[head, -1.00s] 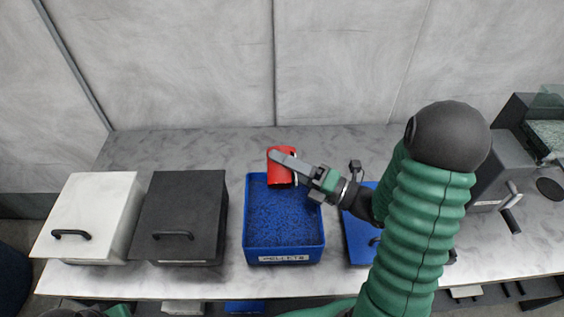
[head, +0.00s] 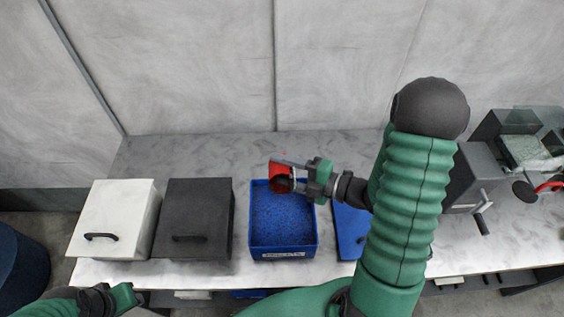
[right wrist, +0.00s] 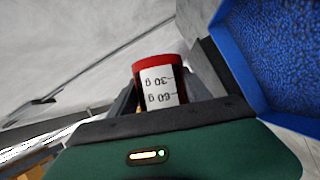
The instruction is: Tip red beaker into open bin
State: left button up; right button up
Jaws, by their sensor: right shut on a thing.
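The red beaker (head: 279,170) is in my right gripper (head: 287,177), above the far part of the open blue bin (head: 284,254). It is tilted, with its dark mouth side turned towards me in the head view. In the right wrist view the beaker (right wrist: 158,66) shows a white scale label with upside-down marks, between the fingers. The bin, also in that view (right wrist: 232,60), holds blue pellets. Whether anything is inside the beaker cannot be told. Part of my left gripper (head: 122,297) shows at the lower left; its fingers are not clear.
A white lidded box (head: 118,212) and a black lidded box (head: 196,212) stand left of the bin. A blue lid (head: 349,232) lies just right of it. Grey equipment (head: 474,178) stands at the right. The wall is behind the bench.

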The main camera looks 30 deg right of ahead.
notch_tip(320, 180, up, 3)
jog(key=m+g+p, duration=0.3)
jog(key=m+p, duration=0.2)
jog(key=p, duration=0.9)
jog(key=shift+g+y, duration=0.3)
jog(key=shift+g, duration=0.1)
jog(key=shift+f, duration=0.3)
notch_tip(320, 180, up, 3)
jog(key=m+g+y+p, duration=0.1)
jog(key=m+g+p, duration=0.2)
jog(key=p, duration=0.6)
jog(key=shift+m, duration=0.3)
jog(key=shift+m+y+p, duration=0.3)
jog(key=shift+p, duration=0.2)
jog(key=shift+f+g, duration=0.15)
jog(key=shift+g, duration=0.15)
jog(key=shift+f, duration=0.1)
